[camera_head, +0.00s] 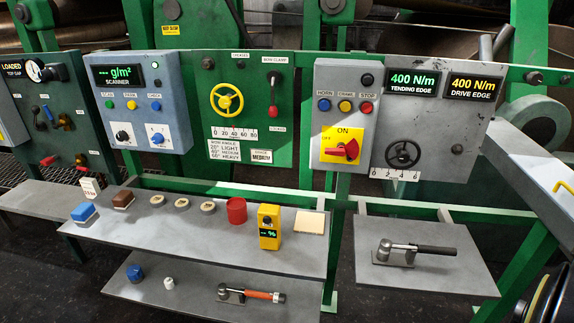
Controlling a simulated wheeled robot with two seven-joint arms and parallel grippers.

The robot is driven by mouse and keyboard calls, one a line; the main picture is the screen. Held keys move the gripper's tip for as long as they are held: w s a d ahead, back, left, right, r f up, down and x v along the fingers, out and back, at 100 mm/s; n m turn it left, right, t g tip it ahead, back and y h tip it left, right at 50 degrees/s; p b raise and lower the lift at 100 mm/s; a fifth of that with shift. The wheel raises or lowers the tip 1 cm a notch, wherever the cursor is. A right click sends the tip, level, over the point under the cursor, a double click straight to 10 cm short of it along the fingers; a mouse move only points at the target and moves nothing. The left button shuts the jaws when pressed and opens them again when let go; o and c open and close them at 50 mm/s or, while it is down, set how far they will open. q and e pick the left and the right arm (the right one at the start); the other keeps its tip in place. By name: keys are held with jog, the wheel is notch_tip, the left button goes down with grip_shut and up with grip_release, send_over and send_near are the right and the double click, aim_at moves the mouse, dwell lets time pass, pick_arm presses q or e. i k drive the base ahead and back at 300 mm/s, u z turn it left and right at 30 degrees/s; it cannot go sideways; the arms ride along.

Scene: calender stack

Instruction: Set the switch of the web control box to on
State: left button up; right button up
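A grey control box (345,85) hangs on the green rail right of centre. It has blue, yellow and red buttons labelled HORN, CRAWL and STOP. Below them is a yellow plate (331,135) marked ON at the top and OFF at the left. A red rotary switch handle (345,151) sits on this plate. The handle lies roughly sideways, with one end toward the left, the OFF side; its exact angle is hard to tell. Nothing touches it. Neither of my grippers is in view.
A scanner box (140,95) and a green panel with a yellow handwheel (227,99) stand to the left. A grey panel with a black handwheel (403,153) adjoins on the right. Below, a shelf (200,235) holds several items, including a yellow meter (269,227).

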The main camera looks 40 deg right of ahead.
aim_at(352, 148)
jog(key=u, duration=0.4)
jog(key=i, duration=0.5)
jog(key=z, duration=0.85)
jog(key=i, duration=0.55)
jog(key=z, duration=0.6)
